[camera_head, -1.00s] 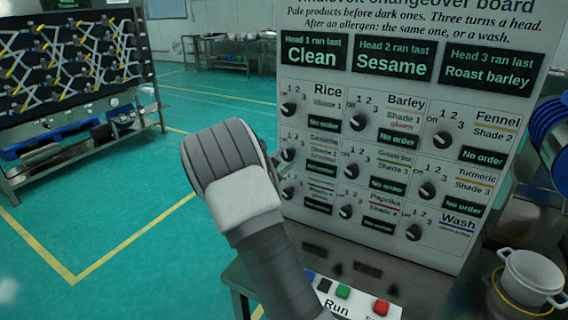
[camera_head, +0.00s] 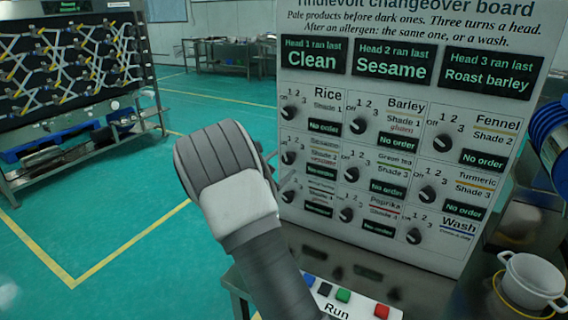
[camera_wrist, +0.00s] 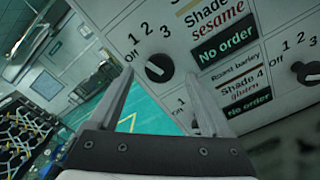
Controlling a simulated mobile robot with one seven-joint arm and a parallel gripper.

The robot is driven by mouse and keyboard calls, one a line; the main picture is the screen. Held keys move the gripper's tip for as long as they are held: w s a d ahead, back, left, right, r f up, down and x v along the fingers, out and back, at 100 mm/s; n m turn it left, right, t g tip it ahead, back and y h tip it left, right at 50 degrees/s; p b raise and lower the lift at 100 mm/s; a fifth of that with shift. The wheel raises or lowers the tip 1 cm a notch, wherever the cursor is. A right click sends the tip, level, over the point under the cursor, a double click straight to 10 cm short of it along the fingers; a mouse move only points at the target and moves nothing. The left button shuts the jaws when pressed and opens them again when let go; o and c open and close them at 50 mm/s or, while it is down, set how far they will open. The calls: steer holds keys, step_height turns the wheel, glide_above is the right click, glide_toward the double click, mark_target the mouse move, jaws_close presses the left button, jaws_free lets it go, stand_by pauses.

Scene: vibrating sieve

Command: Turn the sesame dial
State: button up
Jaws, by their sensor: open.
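The sesame dial (camera_wrist: 159,68) is a round black knob on the white board, beside the red "sesame" label, with Off, 1, 2 and 3 around it. Its white mark appears to face toward Off. In the head view it shows small (camera_head: 289,157) in the left column, second row, just right of my wrist. My gripper (camera_wrist: 159,77) is open and empty. In the wrist view its two fingers frame the dial, one on each side; I cannot tell whether they touch it. In the head view my wrist hides most of the fingers.
The roast barley dial is mostly hidden behind my right finger in the wrist view. Another dial (camera_wrist: 308,72) sits farther right. Below the board are Run buttons (camera_head: 343,296). A white pot (camera_head: 531,280) stands at right. The floor at left is clear up to a rack (camera_head: 75,80).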

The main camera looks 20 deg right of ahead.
steer(key=v, duration=1.5)
steer(key=shift+s, duration=0.15)
steer(key=s+d+r+m+g+y+p, duration=0.1)
steer(key=s+d+r+m+g, duration=0.1)
steer(key=s+d+m+g, duration=0.3)
steer(key=s+r+m+g+y, duration=0.1)
steer(key=s+r+m+y, duration=0.1)
steer(key=s, duration=0.5)
steer(key=s+d+r+m+g+y+p, duration=0.1)
steer(key=s+d+r+m+g, duration=0.1)
steer(key=s+d+m+g, duration=0.3)
steer(key=s+a+r+m+t+y+p, duration=0.1)
steer(key=s+a+r+m+t+y, duration=0.1)
steer(key=s+a+y, duration=0.3)
steer(key=s+a+r+m+t+y+p, duration=0.1)
steer(key=s+a+r+m+t+y, duration=0.2)
steer(key=s+a, duration=0.6)
steer(key=shift+s+a+r+m+t+y, duration=0.3)
steer(key=shift+s+r+y, duration=0.3)
steer(key=shift+y, duration=0.5)
steer(key=shift+d, duration=0.1)
